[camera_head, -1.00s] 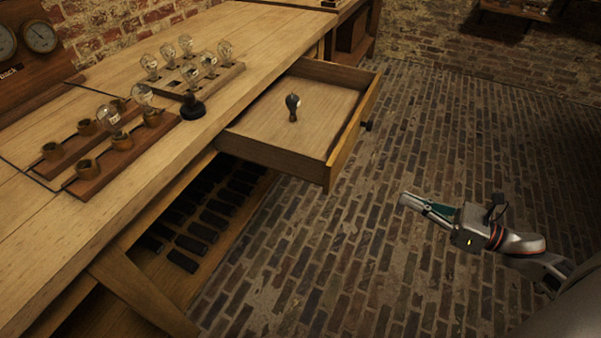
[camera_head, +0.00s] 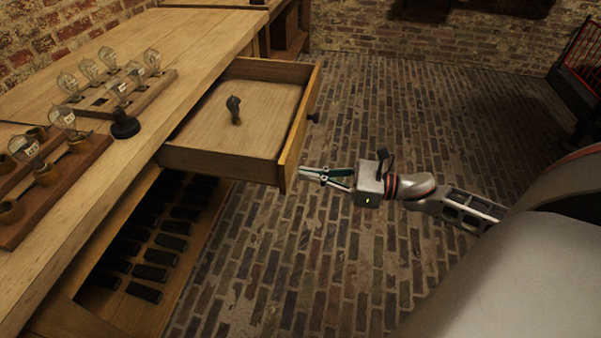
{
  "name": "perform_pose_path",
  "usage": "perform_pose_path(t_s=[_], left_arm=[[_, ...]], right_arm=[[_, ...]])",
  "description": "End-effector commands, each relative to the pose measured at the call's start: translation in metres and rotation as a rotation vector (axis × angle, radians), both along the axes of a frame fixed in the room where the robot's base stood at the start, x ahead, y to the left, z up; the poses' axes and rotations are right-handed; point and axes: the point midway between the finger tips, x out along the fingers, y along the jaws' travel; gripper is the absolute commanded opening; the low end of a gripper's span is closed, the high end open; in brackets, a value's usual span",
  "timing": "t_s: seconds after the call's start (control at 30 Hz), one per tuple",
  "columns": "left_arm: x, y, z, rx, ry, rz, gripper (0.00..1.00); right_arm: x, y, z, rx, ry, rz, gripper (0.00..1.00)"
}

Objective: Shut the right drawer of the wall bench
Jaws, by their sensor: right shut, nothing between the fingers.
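The right drawer (camera_head: 262,137) of the wall bench (camera_head: 205,48) stands pulled out, its front panel facing right with a dark round knob (camera_head: 314,117). A small dark object with a rounded top (camera_head: 234,108) is inside on the drawer floor. My right gripper (camera_head: 302,172) is shut and empty. Its fingertips are close to the near end of the drawer front, on its outer side; I cannot tell whether they touch it. My left gripper is not in view.
On the bench top are a wooden rack of glass bulbs (camera_head: 135,92), a black round-based object (camera_head: 124,124) and a wooden holder with brass cups (camera_head: 75,165). Several dark blocks (camera_head: 160,257) lie on the shelf below.

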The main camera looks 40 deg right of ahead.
Motion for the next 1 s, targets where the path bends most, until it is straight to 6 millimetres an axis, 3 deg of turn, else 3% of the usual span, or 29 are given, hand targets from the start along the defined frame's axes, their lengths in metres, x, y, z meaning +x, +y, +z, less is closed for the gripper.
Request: perform_pose_path(t_s=[0.2,0.77,1.0], left_arm=[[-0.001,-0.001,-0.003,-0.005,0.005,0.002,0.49],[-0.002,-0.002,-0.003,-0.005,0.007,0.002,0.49],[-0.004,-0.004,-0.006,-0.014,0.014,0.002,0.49]], right_arm=[[0.013,0.011,-0.001,-0.001,0.001,-0.001,0.0],[0.018,0.015,0.0,0.0,0.0,0.0,0.0],[0.041,0.035,-0.001,0.001,-0.002,0.0,0.0]])
